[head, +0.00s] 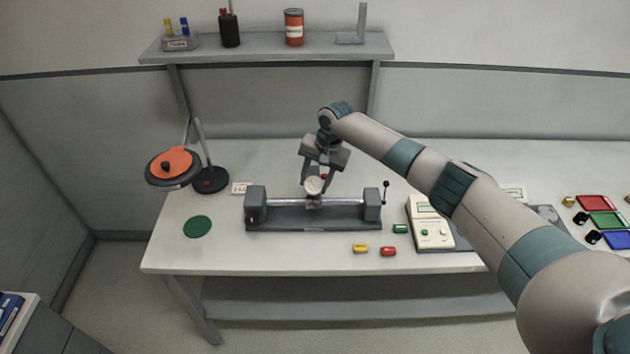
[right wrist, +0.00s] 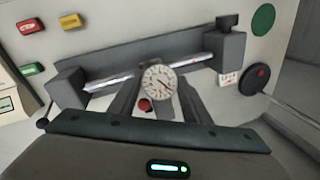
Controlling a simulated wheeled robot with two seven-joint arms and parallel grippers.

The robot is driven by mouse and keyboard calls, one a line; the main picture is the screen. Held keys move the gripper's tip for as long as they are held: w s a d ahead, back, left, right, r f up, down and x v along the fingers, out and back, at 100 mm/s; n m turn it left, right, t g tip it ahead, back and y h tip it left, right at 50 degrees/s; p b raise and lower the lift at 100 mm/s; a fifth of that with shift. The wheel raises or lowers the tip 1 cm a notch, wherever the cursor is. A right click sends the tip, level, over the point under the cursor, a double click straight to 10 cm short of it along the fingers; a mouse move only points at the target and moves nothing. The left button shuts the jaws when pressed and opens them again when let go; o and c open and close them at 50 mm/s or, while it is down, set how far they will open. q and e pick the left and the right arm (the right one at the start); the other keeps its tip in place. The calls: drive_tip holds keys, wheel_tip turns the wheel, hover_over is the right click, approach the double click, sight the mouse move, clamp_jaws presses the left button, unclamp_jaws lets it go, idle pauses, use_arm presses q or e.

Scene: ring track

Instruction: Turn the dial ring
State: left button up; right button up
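A round white dial (head: 313,186) with a marked face sits on a metal rail (head: 345,202) between two grey end blocks. In the right wrist view the dial (right wrist: 158,80) shows its scale and a red pointer, with a small red knob (right wrist: 145,104) below it. My right gripper (head: 316,182) reaches down over the dial from above. Its two fingers stand apart, one on each side of the dial, and seem not to press on it. Whether a fingertip touches the rim cannot be told. My left gripper is not in view.
A lever with a black knob (head: 386,184) stands at the rail's right end. A yellow block (head: 360,248), a red block (head: 388,251) and a green block (head: 400,228) lie in front, near a control box (head: 430,233). A lamp-like stand (head: 209,180) is at left.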

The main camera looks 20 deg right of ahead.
sight(319, 189)
drive_tip(key=c, duration=0.3)
drive_tip(key=shift+a, duration=0.1)
drive_tip(key=shift+c, duration=0.2)
drive_tip(key=shift+n+g+h, duration=0.5)
drive_tip(key=shift+n+h, duration=0.2)
drive_tip(key=shift+n, duration=0.4)
drive_tip(key=o, duration=1.1)
drive_tip(key=shift+r, duration=0.15)
drive_tip(key=r+b, duration=0.2)
drive_tip(key=r, duration=0.3)
drive_tip(key=d+r+b, duration=0.1)
drive_tip(key=r+b, duration=0.1)
drive_tip(key=r, duration=0.4)
drive_tip(key=s+r+b, duration=0.1)
drive_tip(key=r, duration=0.5)
drive_tip(key=shift+d+r+b, duration=0.1)
drive_tip(key=shift+d+b, duration=0.05)
drive_tip(key=shift+b, duration=0.25)
